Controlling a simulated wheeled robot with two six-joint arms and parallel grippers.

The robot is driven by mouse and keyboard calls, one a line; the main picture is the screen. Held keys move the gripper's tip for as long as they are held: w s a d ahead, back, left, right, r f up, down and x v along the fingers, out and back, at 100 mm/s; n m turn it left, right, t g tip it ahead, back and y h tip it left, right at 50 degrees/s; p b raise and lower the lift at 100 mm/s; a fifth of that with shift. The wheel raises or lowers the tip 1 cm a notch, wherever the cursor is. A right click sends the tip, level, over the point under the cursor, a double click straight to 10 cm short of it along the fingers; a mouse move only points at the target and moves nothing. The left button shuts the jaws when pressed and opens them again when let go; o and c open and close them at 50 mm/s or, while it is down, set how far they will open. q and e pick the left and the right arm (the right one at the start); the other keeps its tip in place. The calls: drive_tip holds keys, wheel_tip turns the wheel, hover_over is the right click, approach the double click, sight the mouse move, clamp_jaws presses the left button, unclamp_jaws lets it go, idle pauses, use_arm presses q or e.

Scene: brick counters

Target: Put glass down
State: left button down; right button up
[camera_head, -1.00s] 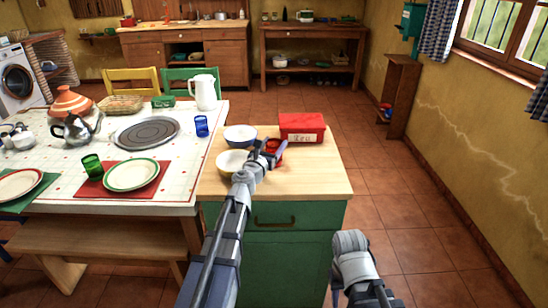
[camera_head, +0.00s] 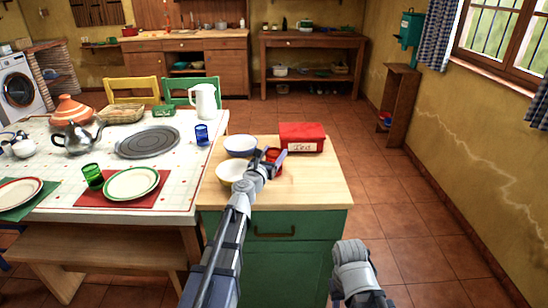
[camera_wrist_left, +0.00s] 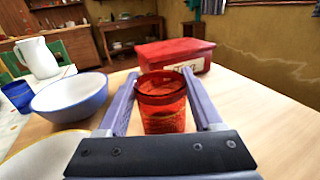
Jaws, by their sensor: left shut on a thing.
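A red glass (camera_wrist_left: 162,105) stands upright between the fingers of my left gripper (camera_wrist_left: 160,105) in the left wrist view. The left gripper is shut on it. In the head view the left gripper (camera_head: 268,163) is over the wooden top of the green cabinet (camera_head: 310,185), and the red glass (camera_head: 273,157) shows partly behind the fingers. I cannot tell whether the glass base touches the wood. My right arm (camera_head: 352,268) shows at the bottom of the head view, but its fingertips are not visible.
A red box with a white label (camera_head: 302,137) stands behind the glass. A blue-white bowl (camera_head: 240,145) and a yellow bowl (camera_head: 232,171) stand to its left. The wooden top is clear at the right and front. A set dining table (camera_head: 120,215) adjoins on the left.

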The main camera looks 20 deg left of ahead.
wheel_tip(320, 180, up, 22)
drive_tip(key=p, duration=2.1)
drive_tip(key=shift+f, duration=0.15)
